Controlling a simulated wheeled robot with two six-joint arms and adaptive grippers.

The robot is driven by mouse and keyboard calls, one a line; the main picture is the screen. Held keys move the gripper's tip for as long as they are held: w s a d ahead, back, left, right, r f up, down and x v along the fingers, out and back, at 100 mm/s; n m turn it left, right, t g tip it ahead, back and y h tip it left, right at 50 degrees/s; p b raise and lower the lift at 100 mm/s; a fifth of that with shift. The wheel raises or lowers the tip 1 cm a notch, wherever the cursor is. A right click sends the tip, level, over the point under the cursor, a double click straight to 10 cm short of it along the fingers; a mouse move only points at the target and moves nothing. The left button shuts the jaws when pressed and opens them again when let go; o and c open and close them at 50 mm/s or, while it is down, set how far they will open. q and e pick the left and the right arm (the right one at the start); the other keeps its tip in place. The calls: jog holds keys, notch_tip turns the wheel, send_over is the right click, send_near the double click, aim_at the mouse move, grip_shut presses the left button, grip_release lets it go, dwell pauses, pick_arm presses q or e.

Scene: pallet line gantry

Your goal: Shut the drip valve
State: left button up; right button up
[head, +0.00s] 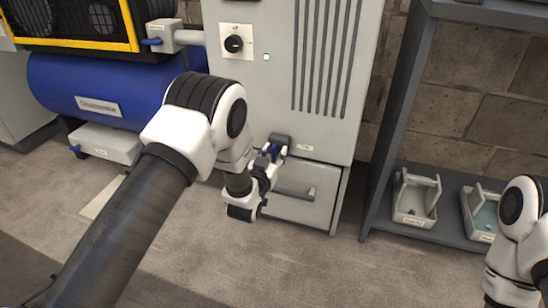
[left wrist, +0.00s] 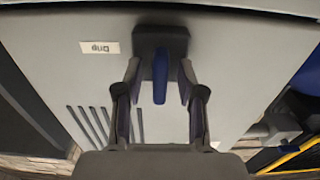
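The drip valve is a dark block (head: 281,140) low on the front of the grey cabinet, with a small label beside it. In the left wrist view the valve block (left wrist: 161,42) carries a blue lever (left wrist: 160,78), and the label (left wrist: 99,47) appears upside down and seems to read "Drip". My left gripper (head: 270,155) is at the valve. In the left wrist view its fingers (left wrist: 159,85) are apart, one on each side of the lever, with gaps showing on both sides. Part of my right arm shows at the right edge of the head view; its gripper is out of view.
Above the valve are a black rotary knob (head: 234,44) and vent slots. A drawer with a handle (head: 295,193) lies below it. A blue tank (head: 120,85) stands left, with other blue-handled fittings (head: 152,41). A dark shelf (head: 384,130) with grey bins (head: 413,214) stands right.

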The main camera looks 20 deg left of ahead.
pick_arm(q)
grip_shut()
jog(key=n+p, duration=0.2)
jog(key=p, duration=0.1)
jog(key=shift+a+r+n, duration=0.1)
jog(key=shift+r+n, duration=0.15)
jog(key=shift+n, duration=0.05)
jog(key=n+p, duration=0.2)
jog(key=shift+n, duration=0.3)
jog(key=n+p, duration=0.2)
jog(key=n, duration=0.1)
jog(key=n+p, duration=0.3)
jog(key=shift+a+f, duration=0.15)
jog(key=shift+f, duration=0.05)
jog(key=n+p, duration=0.2)
jog(key=n, duration=0.2)
jog(key=shift+f, duration=0.15)
jog(key=shift+f+n+p, duration=0.2)
jog(key=shift+n+p, duration=0.35)
jog(key=shift+n, duration=0.85)
